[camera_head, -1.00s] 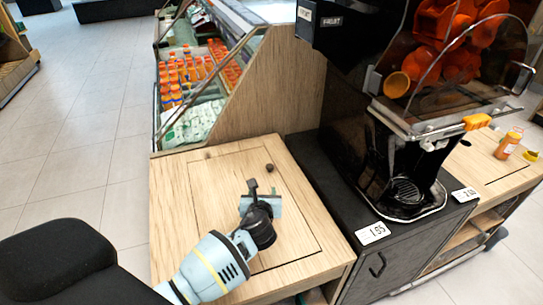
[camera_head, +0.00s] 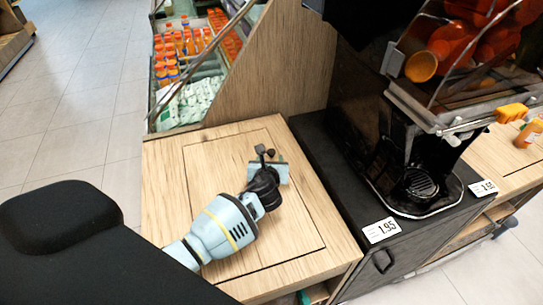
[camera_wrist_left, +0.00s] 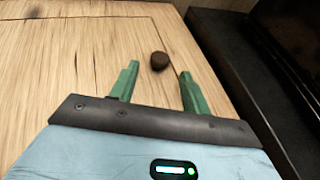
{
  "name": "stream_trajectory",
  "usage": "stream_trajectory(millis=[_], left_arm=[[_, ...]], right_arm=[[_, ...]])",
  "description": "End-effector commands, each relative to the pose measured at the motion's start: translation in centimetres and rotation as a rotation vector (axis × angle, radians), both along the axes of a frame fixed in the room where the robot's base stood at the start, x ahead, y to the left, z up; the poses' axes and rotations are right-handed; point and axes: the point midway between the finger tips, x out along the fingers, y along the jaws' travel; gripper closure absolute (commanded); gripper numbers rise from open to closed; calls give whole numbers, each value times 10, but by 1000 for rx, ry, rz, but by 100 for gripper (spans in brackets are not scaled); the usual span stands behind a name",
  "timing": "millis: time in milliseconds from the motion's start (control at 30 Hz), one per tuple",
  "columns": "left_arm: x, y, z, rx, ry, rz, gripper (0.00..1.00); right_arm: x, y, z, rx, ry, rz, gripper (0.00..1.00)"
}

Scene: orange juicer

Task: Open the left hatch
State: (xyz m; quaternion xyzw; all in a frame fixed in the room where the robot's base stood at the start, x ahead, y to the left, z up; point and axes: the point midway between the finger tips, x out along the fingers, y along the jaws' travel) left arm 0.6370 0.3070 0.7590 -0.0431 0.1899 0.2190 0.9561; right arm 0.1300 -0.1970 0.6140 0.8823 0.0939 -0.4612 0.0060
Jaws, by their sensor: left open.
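The left hatch (camera_head: 200,165) is a pale wooden panel outlined by a thin dark seam in the counter top, and it lies flat and closed. Its small dark round knob (camera_wrist_left: 160,61) shows in the left wrist view, just beyond the gap between my fingertips. In the head view the knob (camera_head: 270,153) is close against my gripper. My left gripper (camera_head: 267,163) reaches over the hatch from lower left. In the left wrist view its two green fingers (camera_wrist_left: 159,72) are spread apart, with nothing held between them. My right gripper is not in view.
A black cabinet (camera_head: 312,150) carrying the orange juicer (camera_head: 420,110) stands directly right of the wooden counter. A wooden side panel (camera_head: 270,70) and a bottle display (camera_head: 178,50) rise behind the hatch. Price tags (camera_head: 381,230) sit on the cabinet edge.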

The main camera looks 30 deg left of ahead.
Motion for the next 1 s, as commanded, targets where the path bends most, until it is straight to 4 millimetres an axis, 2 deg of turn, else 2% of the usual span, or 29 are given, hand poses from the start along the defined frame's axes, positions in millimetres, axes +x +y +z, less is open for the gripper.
stream_trajectory(millis=[67, 300, 667, 1000], left_arm=[[10, 5, -8, -1, 4, 1, 53], [29, 14, -16, -1, 3, 0, 53], [33, 15, -15, -2, 0, -1, 53], [32, 15, -15, -2, 0, -1, 98]], right_arm=[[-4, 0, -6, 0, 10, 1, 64], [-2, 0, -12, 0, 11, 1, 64], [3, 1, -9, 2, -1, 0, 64], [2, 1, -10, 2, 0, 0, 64]])
